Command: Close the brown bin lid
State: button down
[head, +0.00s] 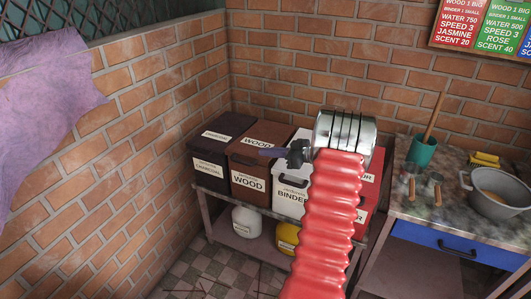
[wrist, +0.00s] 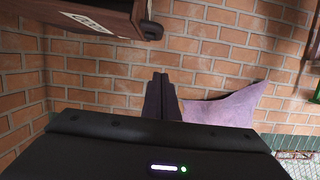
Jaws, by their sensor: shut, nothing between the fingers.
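The brown bin (head: 247,183) labelled WOOD stands between a black bin and a white bin. Its brown lid (head: 275,132), with a second WOOD label, lies over the bin's top; I cannot tell whether it sits flush. My gripper (head: 264,152) is shut and empty, with dark purple fingers pointing left in front of the lid area, hiding part of it. In the wrist view the shut fingers (wrist: 160,90) point at the brick wall. A brown panel with a pale label, apparently the lid (wrist: 115,20), shows at the upper left, apart from the fingers.
The black charcoal bin (head: 212,165) is left of the brown one, the white binder bin (head: 289,200) right. A purple cloth (head: 45,95) hangs at the left wall. A counter (head: 410,208) with a grey pot (head: 497,190) stands at the right. White and yellow containers sit below the bins.

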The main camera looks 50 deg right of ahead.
jog(key=c, duration=2.5)
grip_release()
